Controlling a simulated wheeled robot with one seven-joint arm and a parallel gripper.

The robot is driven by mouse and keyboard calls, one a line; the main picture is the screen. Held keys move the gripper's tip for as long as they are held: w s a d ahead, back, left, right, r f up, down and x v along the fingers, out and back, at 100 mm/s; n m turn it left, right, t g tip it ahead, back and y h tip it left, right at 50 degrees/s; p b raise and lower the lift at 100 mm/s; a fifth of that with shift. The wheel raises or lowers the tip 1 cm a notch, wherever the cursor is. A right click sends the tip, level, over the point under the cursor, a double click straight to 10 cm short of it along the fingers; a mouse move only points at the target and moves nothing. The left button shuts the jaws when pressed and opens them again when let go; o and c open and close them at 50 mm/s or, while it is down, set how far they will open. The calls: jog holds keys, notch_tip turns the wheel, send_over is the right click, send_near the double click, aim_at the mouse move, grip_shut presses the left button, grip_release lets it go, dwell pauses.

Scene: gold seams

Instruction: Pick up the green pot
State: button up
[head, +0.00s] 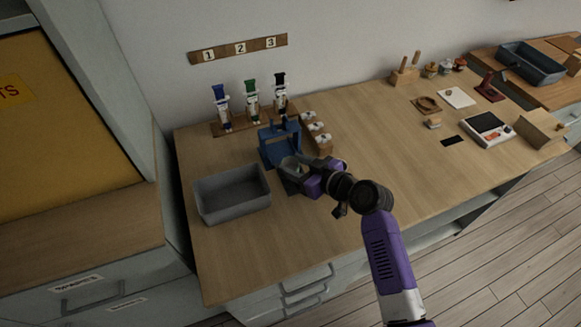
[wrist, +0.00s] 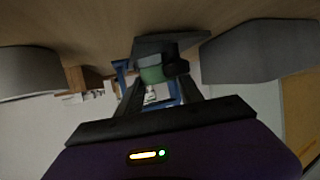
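A small green pot (wrist: 152,75) shows in the wrist view just beyond and between my fingers, beside a dark rounded thing (wrist: 176,68). My gripper (wrist: 162,88) has its two fingers apart, with the pot close to their tips. I cannot make out contact. In the head view my gripper (head: 298,172) is low over the table, just in front of the blue rack (head: 270,150). There the pot is not clearly seen; my gripper and a small grey piece cover that spot.
A grey bin (head: 232,195) stands left of my gripper. Behind are several nutcracker figures (head: 252,97) on a wooden stand and a small block with white-topped items (head: 318,137). A scale (head: 487,130) and other tools lie far right. The table's middle right is clear.

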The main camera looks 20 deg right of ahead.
jog(key=shift+c, duration=1.4)
